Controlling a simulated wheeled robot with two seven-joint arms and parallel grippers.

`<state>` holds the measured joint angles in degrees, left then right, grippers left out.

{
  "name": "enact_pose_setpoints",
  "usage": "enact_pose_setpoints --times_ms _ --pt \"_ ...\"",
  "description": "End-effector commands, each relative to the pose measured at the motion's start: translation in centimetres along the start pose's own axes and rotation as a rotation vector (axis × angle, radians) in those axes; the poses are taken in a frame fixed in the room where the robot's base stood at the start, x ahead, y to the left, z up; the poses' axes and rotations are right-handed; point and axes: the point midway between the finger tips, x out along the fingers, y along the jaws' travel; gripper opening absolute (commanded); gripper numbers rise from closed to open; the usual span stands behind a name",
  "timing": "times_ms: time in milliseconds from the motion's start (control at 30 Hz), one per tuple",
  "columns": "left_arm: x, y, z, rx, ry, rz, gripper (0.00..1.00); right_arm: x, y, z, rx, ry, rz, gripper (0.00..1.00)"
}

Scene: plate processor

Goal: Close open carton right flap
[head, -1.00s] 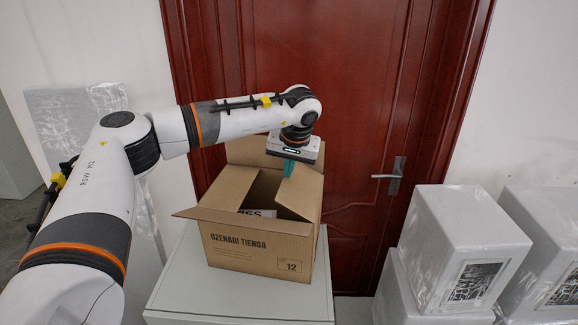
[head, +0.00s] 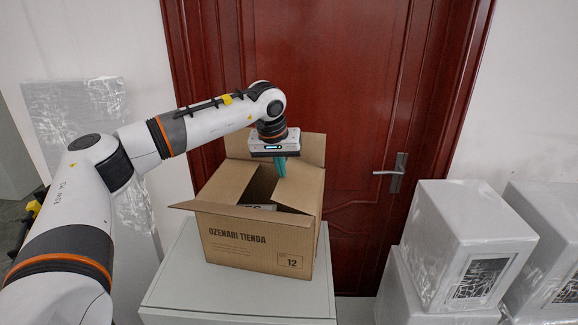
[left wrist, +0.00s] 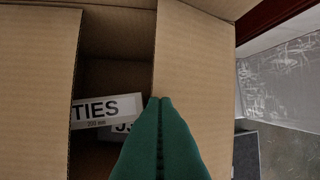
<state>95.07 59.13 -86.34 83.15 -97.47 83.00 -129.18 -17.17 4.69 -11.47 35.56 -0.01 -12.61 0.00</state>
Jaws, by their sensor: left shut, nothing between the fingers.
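The open brown carton (head: 262,240) stands upright on a pale cabinet. Its right flap (head: 303,187) leans inward over the right part of the opening. In the left wrist view the right flap (left wrist: 196,55) is a wide brown panel. My left gripper (head: 281,168) has green fingers pressed together with nothing between them. They point down over the opening, near the right flap's inner edge. In the left wrist view the fingertips (left wrist: 159,100) overlap that edge; I cannot tell whether they touch it. My right gripper is not in view.
The left flap (head: 229,182) and the raised back flap (head: 312,148) are open; the front flap sticks out. Printed boxes (left wrist: 100,108) lie inside the carton. The cabinet top (head: 180,285) is clear at the left. A red door (head: 330,70) stands behind, wrapped boxes (head: 465,245) at the right.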

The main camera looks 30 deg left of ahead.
Motion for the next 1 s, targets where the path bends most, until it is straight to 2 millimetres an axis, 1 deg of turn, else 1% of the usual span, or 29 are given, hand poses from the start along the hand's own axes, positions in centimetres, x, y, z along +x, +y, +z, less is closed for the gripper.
enact_pose_setpoints --times_ms 33,100,400,600,1000 --pt "0.9 0.5 -0.3 -0.004 0.003 -0.004 0.00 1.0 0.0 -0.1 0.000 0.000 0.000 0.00" --pt "1.4 0.9 -0.4 -0.021 0.006 -0.056 0.00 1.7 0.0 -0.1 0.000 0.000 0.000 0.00" --pt "2.7 1.7 -0.8 -0.066 0.013 -0.209 0.00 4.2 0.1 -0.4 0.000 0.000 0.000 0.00" --pt "2.9 1.8 -0.8 -0.078 0.015 -0.254 0.00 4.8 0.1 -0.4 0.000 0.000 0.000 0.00" --pt "2.9 1.8 -0.8 -0.081 0.016 -0.264 0.00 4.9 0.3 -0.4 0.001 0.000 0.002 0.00"
